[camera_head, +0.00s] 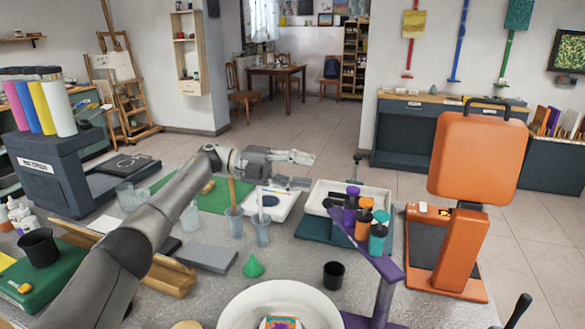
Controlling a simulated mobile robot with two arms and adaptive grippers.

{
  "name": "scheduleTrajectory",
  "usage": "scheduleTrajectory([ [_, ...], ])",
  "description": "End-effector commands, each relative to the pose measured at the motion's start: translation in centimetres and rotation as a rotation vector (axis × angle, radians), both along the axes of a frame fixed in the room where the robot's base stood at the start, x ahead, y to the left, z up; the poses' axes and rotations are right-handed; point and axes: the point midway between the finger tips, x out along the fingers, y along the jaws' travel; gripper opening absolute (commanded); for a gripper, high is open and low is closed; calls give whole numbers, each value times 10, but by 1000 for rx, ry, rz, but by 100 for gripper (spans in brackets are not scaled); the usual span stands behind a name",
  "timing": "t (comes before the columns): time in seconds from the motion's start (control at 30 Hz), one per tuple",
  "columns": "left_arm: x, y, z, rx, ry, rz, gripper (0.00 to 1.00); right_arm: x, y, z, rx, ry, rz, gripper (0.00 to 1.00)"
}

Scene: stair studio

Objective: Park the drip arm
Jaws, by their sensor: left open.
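The drip arm appears to be the purple bar (384,266) on an upright purple post (383,302) at the front, right of centre. Several bottles with purple, orange and teal parts (377,232) stand along it. The bar reaches back and left from the post, over the counter beside a white bowl (238,308). A card with a bright splash pattern (281,323) lies in the bowl, cut by the frame edge. My left gripper (308,171) is open and empty, above the counter, behind and left of the bottles, apart from them. My right gripper is not in view.
An orange press-like machine (470,190) stands right of the bottles. A white tray (322,194) lies behind them. Two brush cups (262,230), a green cone (253,266) and a black cup (333,275) stand left of the bar. Bare counter (300,250) shows between them.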

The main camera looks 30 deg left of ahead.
Motion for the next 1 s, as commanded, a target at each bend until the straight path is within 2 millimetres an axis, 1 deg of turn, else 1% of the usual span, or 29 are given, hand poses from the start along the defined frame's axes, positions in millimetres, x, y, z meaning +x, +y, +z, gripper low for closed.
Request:
scheduleTrajectory([
  [0.2, 7, 13, -2, 0, 1, 0, 44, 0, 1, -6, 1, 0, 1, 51],
  [0.5, 16, 30, -3, 1, 0, 0, 44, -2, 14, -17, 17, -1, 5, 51],
  [1.0, 16, 32, -2, 2, 3, -3, 44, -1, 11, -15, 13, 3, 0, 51],
])
